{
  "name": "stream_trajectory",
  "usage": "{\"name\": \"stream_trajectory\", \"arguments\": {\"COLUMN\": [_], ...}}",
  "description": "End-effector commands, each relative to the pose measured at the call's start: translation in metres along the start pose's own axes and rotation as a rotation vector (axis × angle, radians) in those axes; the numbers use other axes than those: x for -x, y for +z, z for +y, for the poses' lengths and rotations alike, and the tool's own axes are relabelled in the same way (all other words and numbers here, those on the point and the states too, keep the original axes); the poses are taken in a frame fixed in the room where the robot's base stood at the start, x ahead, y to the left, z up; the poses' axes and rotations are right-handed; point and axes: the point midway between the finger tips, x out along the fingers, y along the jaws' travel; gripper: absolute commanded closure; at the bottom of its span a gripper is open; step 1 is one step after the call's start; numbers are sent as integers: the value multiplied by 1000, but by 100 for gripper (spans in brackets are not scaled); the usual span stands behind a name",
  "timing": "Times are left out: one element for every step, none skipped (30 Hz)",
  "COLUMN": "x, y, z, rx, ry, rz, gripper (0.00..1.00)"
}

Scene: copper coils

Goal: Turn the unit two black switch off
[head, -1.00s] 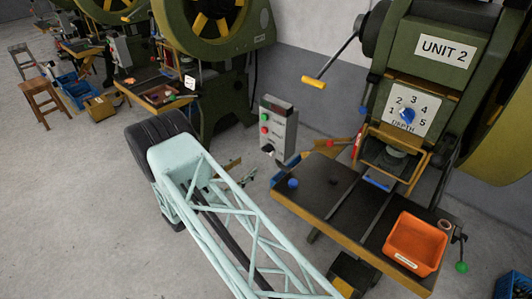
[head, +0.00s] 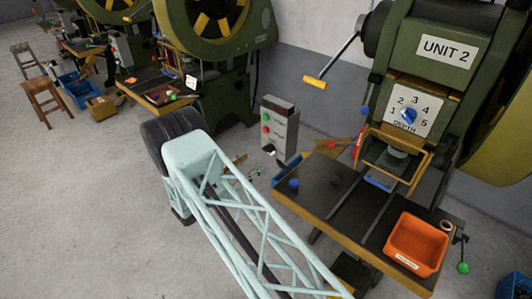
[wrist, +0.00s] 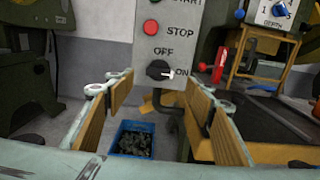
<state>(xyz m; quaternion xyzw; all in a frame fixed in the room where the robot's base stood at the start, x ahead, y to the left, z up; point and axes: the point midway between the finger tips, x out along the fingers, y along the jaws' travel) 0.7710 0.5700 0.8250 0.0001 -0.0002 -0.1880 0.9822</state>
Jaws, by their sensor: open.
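The unit two black switch (wrist: 158,70) is a round knob low on a grey control box (wrist: 172,25). Its white pointer points right, at the ON label; OFF is printed above it. In the head view the box (head: 280,125) stands left of the UNIT 2 press, with the switch (head: 269,150) at its lower front. My gripper (wrist: 160,88) is open and empty in the wrist view. Its fingers lie left and right of the switch's line, lower in the picture and apart from the knob. In the head view my arm mostly hides the gripper.
A red STOP button (wrist: 151,27) sits above the switch. A blue bin (wrist: 130,138) of dark pieces is below. The press table (head: 330,195) stands right of the box, with an orange tray (head: 415,245). A red-handled lever (wrist: 219,65) is right of the switch.

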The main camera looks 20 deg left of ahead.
Motion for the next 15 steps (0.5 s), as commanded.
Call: {"name": "stream_trajectory", "arguments": {"x": [-8, -12, -17, -21, -25, -30, -34, -38, -44, -48, -51, -56, -61, -65, -70], "y": [0, 0, 0, 0, 0, 0, 0, 0, 0, 0, 0, 0, 0, 0, 0], "z": [-1, -1, -1, -1, 0, -1, -1, -1, -1, -1, -1, -1, -1, -1, -1], "rx": [-1, -1, -1, -1, -1, -1, -1, 0, 0, 0, 0, 0, 0, 0, 0], "ry": [-2, -2, -2, -1, -1, -2, -2, -2, -1, -1, -1, -1, -2, -2, -2], "rz": [0, 0, 0, 0, 0, 0, 1, 1, 1, 1, 1, 1, 1, 0, 0], "gripper": [51, 51, 51, 51, 51, 51, 51, 51, 51, 51, 51, 51, 51, 51, 51]}}
